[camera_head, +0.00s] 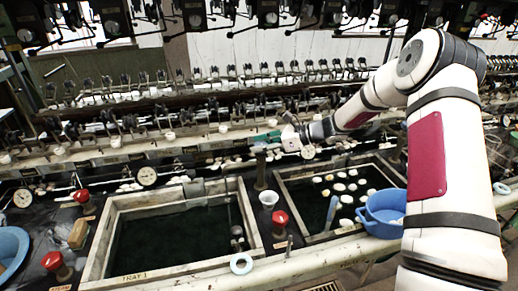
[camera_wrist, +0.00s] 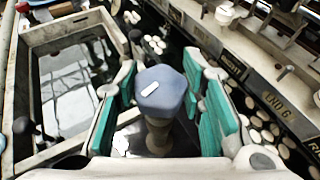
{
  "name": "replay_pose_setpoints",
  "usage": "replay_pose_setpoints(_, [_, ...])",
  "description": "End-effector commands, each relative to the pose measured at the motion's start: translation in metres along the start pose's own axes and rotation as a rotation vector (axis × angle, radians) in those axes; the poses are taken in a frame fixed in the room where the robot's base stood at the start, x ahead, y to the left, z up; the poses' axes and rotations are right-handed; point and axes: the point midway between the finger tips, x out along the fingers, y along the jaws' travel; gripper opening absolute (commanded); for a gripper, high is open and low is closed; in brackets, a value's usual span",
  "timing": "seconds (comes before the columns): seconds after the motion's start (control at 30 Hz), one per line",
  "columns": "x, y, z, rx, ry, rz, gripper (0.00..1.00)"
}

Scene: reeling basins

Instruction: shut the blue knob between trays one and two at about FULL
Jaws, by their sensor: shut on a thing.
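The post (camera_head: 261,172) stands between tray one (camera_head: 112,212) on the left and the second tray (camera_head: 340,162) on the right. My gripper (camera_wrist: 162,80) reaches it from above, with teal pads on both sides, and is shut on it. In the head view my gripper (camera_head: 263,141) covers most of the knob. I cannot read a FULL marking in either view.
Red knobs (camera_head: 279,217) (camera_head: 82,196) stand beside the trays. A white cup (camera_head: 269,198) is close to the post. A blue basin (camera_head: 384,214) sits at the right tray's front corner. A pale ring (camera_head: 241,263) lies on the front edge. Reeling machinery runs close behind.

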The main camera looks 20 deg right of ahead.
Motion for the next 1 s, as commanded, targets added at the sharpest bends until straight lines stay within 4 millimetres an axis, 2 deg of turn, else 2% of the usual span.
replay_pose_setpoints(0.4, [0.0013,-0.0018,-0.0025,-0.083,0.002,0.199,0.08])
replay_pose_setpoints(0.97, [0.0000,0.0002,-0.0006,-0.097,0.001,0.236,0.08])
replay_pose_setpoints(1.0, [0.0000,0.0002,-0.0006,-0.097,0.001,0.236,0.41])
